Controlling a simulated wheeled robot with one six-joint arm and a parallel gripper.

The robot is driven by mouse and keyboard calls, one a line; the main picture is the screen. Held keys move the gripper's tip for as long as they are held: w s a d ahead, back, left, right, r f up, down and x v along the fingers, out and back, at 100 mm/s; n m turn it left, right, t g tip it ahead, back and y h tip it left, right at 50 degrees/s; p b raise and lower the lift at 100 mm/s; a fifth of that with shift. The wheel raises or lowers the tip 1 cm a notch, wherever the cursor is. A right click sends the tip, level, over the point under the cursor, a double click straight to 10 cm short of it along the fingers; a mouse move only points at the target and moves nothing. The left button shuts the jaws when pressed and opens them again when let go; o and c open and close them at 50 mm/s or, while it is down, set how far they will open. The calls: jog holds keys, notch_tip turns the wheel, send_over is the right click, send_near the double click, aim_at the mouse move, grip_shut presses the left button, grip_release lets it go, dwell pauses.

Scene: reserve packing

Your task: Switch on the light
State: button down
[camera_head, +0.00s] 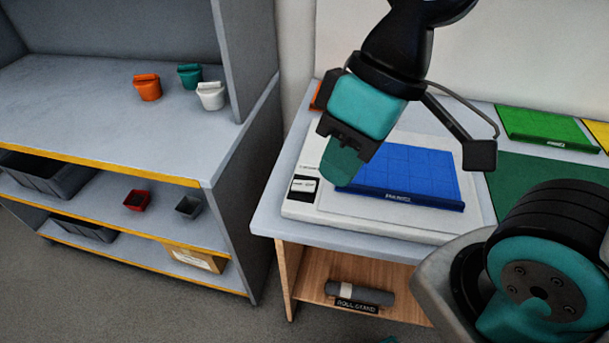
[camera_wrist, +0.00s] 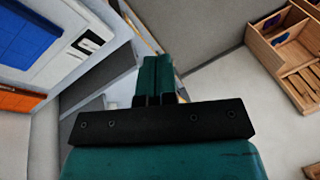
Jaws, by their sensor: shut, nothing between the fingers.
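A flat white panel (camera_head: 420,222) lies on the table with a blue gridded mat (camera_head: 410,178) on it. On the panel's left strip is a small black-and-white patch (camera_head: 303,186), which may be the light's switch; I cannot tell its setting. The patch also shows in the wrist view (camera_wrist: 87,42), left of my fingers. My gripper (camera_head: 341,164) is shut and empty, pointing down over the panel's left part, near the mat's left edge and right of the patch. In the wrist view its teal fingers (camera_wrist: 155,78) are together. I cannot tell whether they touch anything.
A grey shelf unit (camera_head: 90,115) stands left, with orange (camera_head: 147,88), teal (camera_head: 189,76) and white (camera_head: 211,96) tubs on top. A green mat (camera_head: 545,128) lies at the table's back right. A grey roll (camera_head: 360,292) sits below the tabletop. A gap separates shelf and table.

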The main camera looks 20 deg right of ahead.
jog(key=w+d+f+n+h+p, duration=0.1)
jog(key=w+f+n+h, duration=0.2)
jog(key=w+n, duration=0.75)
jog(key=n+g+h, duration=0.1)
jog(key=n+h, duration=0.2)
jog(key=n, duration=0.8)
send_over(309, 186)
jog(key=w+a, duration=0.2)
notch_tip(309, 186, down, 6)
jog(key=shift+s+p, duration=0.15)
jog(key=shift+p, duration=0.2)
jog(key=f+p, duration=0.1)
jog(key=f, duration=0.3)
jog(key=s+d+f+p, duration=0.1)
jog(key=f, duration=0.4)
jog(key=d+f, duration=0.1)
jog(key=f, duration=0.3)
jog(key=shift+s+f+p, duration=0.2)
jog(key=shift+f+p, duration=0.2)
jog(key=shift+a, duration=0.1)
